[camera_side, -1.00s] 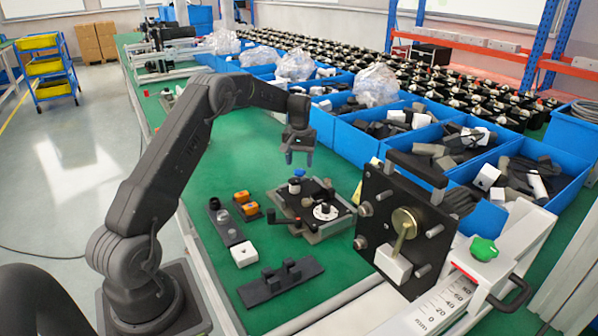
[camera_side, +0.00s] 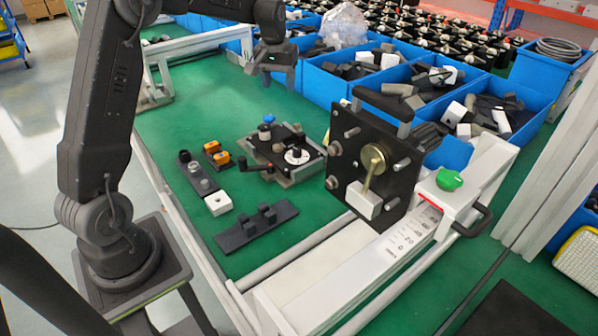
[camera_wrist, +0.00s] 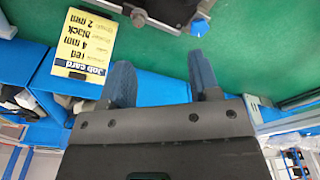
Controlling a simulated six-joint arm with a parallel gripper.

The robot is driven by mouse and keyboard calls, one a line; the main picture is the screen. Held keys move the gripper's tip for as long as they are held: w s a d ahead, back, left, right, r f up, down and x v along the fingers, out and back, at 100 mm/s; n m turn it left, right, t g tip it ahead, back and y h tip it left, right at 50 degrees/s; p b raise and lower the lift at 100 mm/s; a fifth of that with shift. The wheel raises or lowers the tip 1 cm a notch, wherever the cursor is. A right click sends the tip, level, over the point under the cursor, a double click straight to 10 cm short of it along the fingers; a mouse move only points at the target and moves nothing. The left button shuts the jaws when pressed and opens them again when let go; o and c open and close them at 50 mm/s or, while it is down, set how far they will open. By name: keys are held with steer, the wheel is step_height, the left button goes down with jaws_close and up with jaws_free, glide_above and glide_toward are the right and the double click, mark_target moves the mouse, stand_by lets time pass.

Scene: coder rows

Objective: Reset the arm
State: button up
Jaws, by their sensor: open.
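My gripper (camera_side: 278,78) hangs from the forearm near the top middle of the side view, above the green bench (camera_side: 200,105) and close to the blue bins. Its two blue-grey fingers are apart with nothing between them. In the wrist view my gripper (camera_wrist: 163,76) also shows spread, empty fingers. My arm rises steeply from its base at the left, and its upper part runs out of the side view. The height of the fingers above the bench is hard to tell.
A fixture with a black plate (camera_side: 262,153) stands on the bench. A black upright panel (camera_side: 350,150) stands right of it. Blue bins (camera_side: 318,88) of parts line the back. A yellow job card (camera_wrist: 84,42) shows in the wrist view.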

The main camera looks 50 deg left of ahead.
steer(key=s+d+r+m+t, duration=0.1)
steer(key=s+d+r+m, duration=0.1)
steer(key=s+d+r, duration=0.35)
steer(key=s+d+r+m+t, duration=0.1)
steer(key=s+d+r+m, duration=0.15)
steer(key=s+d, duration=0.6)
steer(key=s+d+f+m+t, duration=0.2)
steer(key=s+d, duration=0.6)
steer(key=s, duration=0.5)
steer(key=shift+d+h, duration=0.2)
steer(key=shift+h, duration=0.1)
